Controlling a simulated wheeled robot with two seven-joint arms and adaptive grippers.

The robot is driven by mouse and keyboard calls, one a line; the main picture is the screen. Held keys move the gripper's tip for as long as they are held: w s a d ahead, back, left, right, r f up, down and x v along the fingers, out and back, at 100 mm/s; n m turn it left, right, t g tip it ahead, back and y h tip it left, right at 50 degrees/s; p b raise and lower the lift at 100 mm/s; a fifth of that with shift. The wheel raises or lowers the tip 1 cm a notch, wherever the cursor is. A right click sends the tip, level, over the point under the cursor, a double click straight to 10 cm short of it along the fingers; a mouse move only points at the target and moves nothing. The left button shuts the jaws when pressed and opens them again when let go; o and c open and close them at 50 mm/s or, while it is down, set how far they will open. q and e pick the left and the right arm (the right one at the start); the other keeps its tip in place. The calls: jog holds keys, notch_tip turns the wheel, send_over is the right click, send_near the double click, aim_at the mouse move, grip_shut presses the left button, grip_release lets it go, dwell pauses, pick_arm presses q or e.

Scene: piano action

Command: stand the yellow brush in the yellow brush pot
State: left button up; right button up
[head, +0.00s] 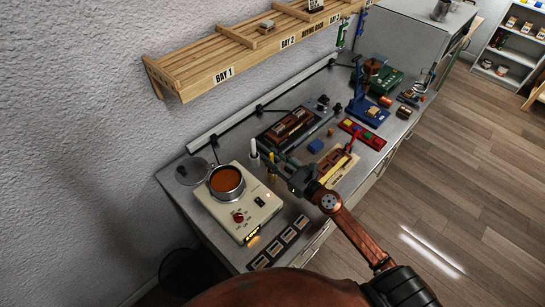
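My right gripper (284,174) is over the bench, just right of the cream hot plate, with its arm coming in from the lower right. A thin yellow upright piece (271,160) shows right at its fingertips; it looks like the yellow brush, but I cannot tell if the fingers hold it or are only beside it. A pale upright handle (253,149) stands just left of it. The yellow brush pot is not clearly made out; the gripper may hide it. My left gripper is not in view.
The cream hot plate (250,211) carries a metal pot (226,179) of orange-brown liquid close left of the gripper. A dark block rack (293,127) lies behind it, a red tray (362,134) to the right. A wooden shelf (225,70) overhangs the bench's back.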

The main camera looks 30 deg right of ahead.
jog(key=shift+o, duration=0.6)
jog(key=shift+s, duration=0.2)
jog(key=v, duration=1.1)
jog(key=shift+s, duration=0.3)
jog(key=shift+d, duration=0.15)
